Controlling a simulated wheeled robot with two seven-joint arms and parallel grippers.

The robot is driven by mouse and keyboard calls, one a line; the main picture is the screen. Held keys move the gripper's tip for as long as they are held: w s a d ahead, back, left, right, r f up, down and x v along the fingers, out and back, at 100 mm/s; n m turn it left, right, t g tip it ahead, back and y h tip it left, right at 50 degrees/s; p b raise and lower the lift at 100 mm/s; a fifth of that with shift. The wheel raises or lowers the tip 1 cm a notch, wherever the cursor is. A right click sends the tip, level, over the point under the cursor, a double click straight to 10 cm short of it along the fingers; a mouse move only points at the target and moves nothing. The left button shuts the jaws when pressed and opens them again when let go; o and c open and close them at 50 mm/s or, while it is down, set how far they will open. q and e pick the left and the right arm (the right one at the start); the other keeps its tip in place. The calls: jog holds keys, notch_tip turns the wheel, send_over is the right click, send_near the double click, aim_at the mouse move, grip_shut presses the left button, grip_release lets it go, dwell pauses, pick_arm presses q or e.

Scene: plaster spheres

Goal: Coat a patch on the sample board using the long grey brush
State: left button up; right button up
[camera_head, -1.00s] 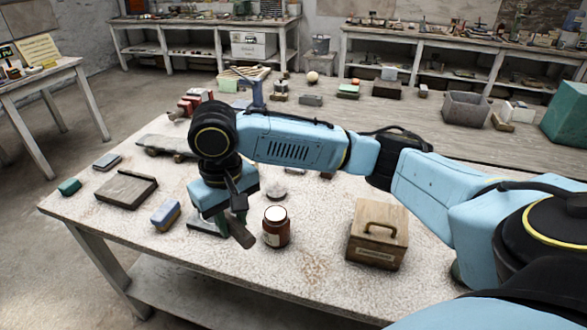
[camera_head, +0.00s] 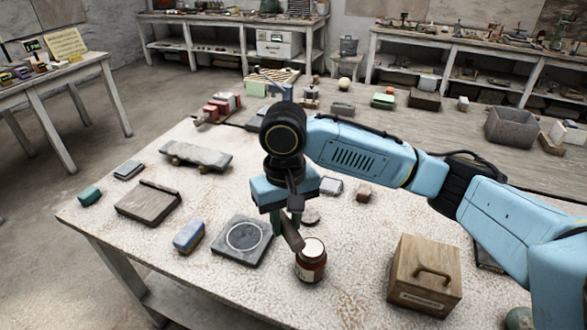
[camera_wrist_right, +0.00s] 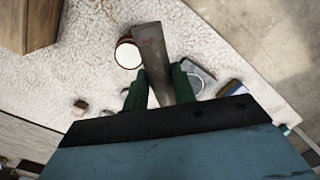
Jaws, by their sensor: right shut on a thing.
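My right gripper (camera_head: 285,218) is shut on a long grey-brown flat tool, which looks like the long grey brush (camera_head: 292,234). It slants down beside a brown jar with a pale round top (camera_head: 311,260); whether it touches the jar is unclear. In the right wrist view the green fingers (camera_wrist_right: 160,88) pinch the brush (camera_wrist_right: 151,52), and the jar (camera_wrist_right: 128,53) lies close beside it. A dark square slab with a pale ring (camera_head: 232,249), perhaps the sample board, lies left of the gripper; it partly shows in the wrist view (camera_wrist_right: 198,75). My left gripper is out of view.
A wooden box with a handle (camera_head: 424,273) stands right of the jar. A blue block (camera_head: 188,236), a grey-brown board (camera_head: 148,203) and a long grey piece (camera_head: 196,157) lie to the left. The table's front left is clear.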

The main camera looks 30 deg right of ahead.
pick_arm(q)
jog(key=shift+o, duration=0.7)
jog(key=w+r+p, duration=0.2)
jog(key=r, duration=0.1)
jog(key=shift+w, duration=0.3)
pick_arm(e)
jog(key=s+a+r+m+g+y+p, duration=0.2)
jog(key=s+a+r+m+y+p, duration=0.25)
jog(key=r+m+y+p, duration=0.3)
pick_arm(q)
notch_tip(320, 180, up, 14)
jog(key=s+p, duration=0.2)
jog(key=p, duration=0.4)
pick_arm(e)
jog(key=s+d+r+m+t+y, duration=0.2)
jog(key=d+r+m+t+y, duration=0.25)
jog(key=m, duration=0.25)
pick_arm(q)
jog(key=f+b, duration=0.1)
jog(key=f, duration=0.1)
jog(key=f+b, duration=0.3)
jog(key=b, duration=0.1)
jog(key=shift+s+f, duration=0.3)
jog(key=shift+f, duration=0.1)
pick_arm(e)
notch_tip(320, 180, down, 7)
jog(key=d, duration=0.1)
jog(key=shift+r+t, duration=0.15)
jog(key=shift+t, duration=0.2)
